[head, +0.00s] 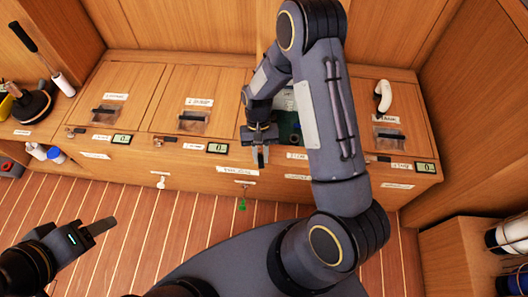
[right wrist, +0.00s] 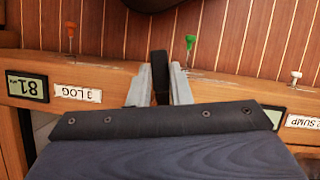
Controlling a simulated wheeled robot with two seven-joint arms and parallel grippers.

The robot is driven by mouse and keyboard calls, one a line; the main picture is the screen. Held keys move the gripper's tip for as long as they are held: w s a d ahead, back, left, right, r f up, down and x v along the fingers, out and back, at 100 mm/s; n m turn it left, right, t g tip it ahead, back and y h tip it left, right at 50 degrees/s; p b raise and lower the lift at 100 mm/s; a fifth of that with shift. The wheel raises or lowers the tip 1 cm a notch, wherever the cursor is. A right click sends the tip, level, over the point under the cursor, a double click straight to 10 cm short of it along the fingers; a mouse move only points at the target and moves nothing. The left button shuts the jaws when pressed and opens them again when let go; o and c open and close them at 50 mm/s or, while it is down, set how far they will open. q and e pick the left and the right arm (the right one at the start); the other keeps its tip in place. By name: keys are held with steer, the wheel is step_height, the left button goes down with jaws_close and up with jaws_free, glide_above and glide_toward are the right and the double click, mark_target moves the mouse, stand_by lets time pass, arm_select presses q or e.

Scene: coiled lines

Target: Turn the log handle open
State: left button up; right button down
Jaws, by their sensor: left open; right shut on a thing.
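My right gripper (head: 261,152) is at the front edge of the locker bench, left of the LOG label (head: 297,156). In the right wrist view its two fingers (right wrist: 160,85) are closed on the dark bar of the log handle (right wrist: 160,70), which stands between them. The LOG label (right wrist: 78,93) shows upside down beside it. My left gripper (head: 98,228) is open and empty, low at the left, over the floor and away from the bench.
Other handles (head: 75,131) sit along the bench front, beside small displays (head: 122,139). A winch (head: 30,103) is at left; bottles (head: 508,236) at right. The striped floor is clear.

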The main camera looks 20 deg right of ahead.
mark_target(259, 151)
steer(key=shift+w+a+m+t+y, duration=0.15)
steer(key=shift+a+m+y, duration=0.05)
steer(key=shift+m, duration=0.35)
steer(key=shift+w+a+m+t+y, duration=0.1)
steer(key=shift+a+m+t+y, duration=0.1)
steer(key=shift+m, duration=0.35)
steer(key=c, duration=1.3)
jaws_free()
steer(key=p+v, duration=0.2)
steer(key=v, duration=0.5)
steer(key=shift+w+d+r+p, duration=0.1)
steer(key=shift+w+r+p, duration=0.1)
steer(key=shift+r+p, duration=0.2)
